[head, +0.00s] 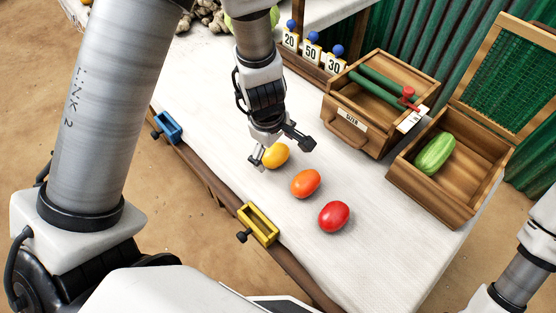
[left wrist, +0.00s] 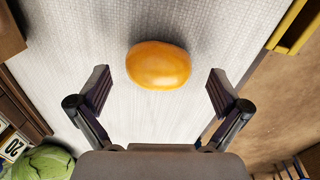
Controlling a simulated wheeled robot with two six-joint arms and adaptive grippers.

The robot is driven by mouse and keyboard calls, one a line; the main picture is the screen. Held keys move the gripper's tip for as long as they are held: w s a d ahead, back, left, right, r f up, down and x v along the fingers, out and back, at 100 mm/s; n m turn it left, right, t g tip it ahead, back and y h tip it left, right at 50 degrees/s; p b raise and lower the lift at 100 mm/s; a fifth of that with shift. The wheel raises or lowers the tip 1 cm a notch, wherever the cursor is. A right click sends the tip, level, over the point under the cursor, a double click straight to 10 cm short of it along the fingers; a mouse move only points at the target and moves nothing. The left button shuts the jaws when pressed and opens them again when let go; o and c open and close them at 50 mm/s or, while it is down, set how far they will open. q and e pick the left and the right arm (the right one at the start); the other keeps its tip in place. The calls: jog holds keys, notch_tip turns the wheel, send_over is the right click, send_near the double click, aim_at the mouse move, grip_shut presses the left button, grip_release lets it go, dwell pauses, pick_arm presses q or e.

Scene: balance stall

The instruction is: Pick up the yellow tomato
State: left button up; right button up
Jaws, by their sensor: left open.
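The yellow tomato (head: 276,156) lies on the white-covered table, at the far end of a short row of tomatoes. My left gripper (head: 284,148) is open just above and beside it, partly in front of it in the head view. In the left wrist view the yellow tomato (left wrist: 158,65) is whole and lies a little beyond the fingertips, centred between the open fingers (left wrist: 160,88). I see no finger touching it. My right gripper is out of view; only part of my right arm shows at the lower right.
An orange tomato (head: 305,184) and a red tomato (head: 334,216) lie nearby. A wooden drawer box (head: 361,138) and an open crate (head: 430,196) with a green melon (head: 435,153) stand right. Yellow (head: 259,224) and blue (head: 167,126) clamps sit on the table's edge.

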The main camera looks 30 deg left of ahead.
pick_arm(q)
jog(key=shift+w+f, duration=0.25)
jog(key=shift+f, duration=0.9)
jog(key=shift+r, duration=0.2)
jog(key=shift+s, duration=0.15)
jog(key=shift+c, duration=1.1)
jog(key=c, duration=1)
